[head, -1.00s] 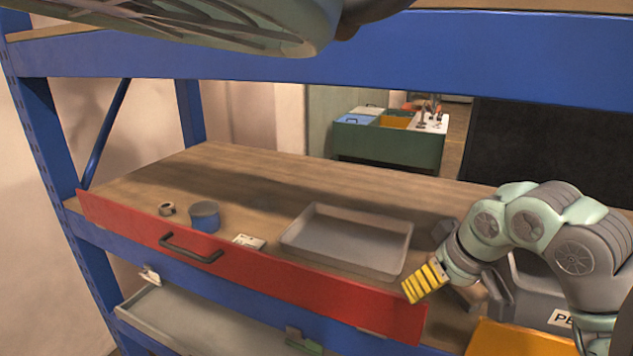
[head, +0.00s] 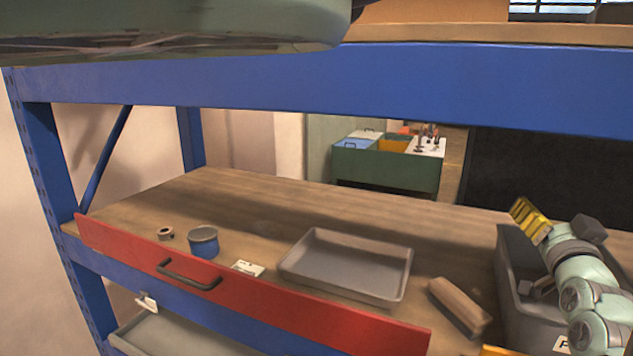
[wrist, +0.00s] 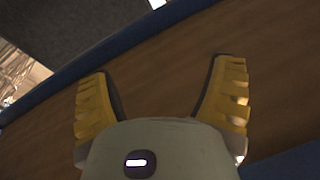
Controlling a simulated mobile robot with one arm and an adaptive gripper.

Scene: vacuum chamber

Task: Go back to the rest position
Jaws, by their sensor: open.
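My gripper (head: 530,220) is at the right of the head view, raised over the grey bin and pointing up and to the left. In the wrist view its two yellow ridged fingers (wrist: 162,105) stand wide apart with nothing between them. Behind them the wrist view shows a brown surface (wrist: 280,60) with a blue edge.
A wooden shelf (head: 330,205) with a red front board (head: 260,292) holds a grey tray (head: 345,266), a blue tin (head: 203,243), a small roll (head: 166,234) and a wooden block (head: 459,305). A grey bin (head: 510,290) stands at right. A blue beam (head: 350,80) crosses above.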

